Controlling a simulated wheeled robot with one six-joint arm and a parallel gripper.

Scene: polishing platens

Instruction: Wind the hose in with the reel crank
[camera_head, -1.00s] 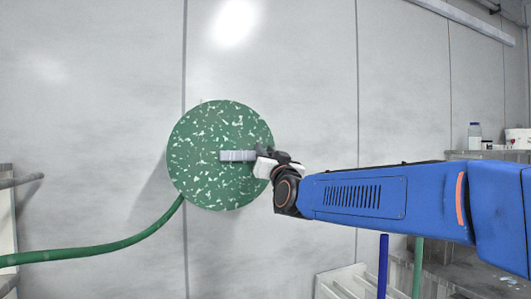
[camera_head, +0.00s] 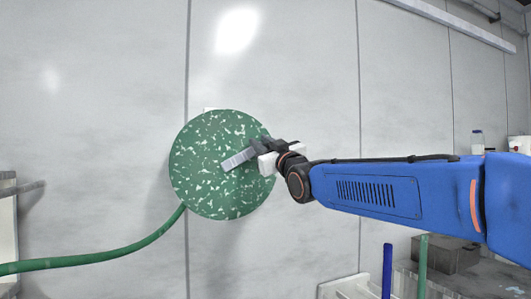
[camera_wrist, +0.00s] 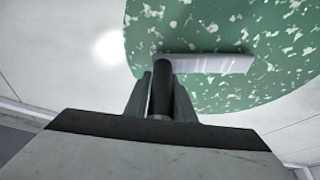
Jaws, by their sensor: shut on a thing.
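The hose reel (camera_head: 205,185) is a round green disc with pale flecks, mounted on the grey wall. Its grey crank arm (camera_head: 238,159) runs from near the disc's middle up to the right. The green hose (camera_head: 100,260) leaves the reel's lower left and runs off the left edge. My gripper (camera_head: 268,147) is at the reel's right side, at the outer end of the crank arm. In the wrist view my gripper (camera_wrist: 162,105) is shut on the dark crank handle (camera_wrist: 162,78), with the crank arm (camera_wrist: 215,64) and reel (camera_wrist: 290,40) beyond it.
A shelf at the far right holds a bottle (camera_head: 478,142) and a white bucket (camera_head: 520,144). A blue post (camera_head: 387,270) and a green post (camera_head: 420,268) stand at the lower right. A rack (camera_head: 8,215) is at the left edge. The wall around the reel is clear.

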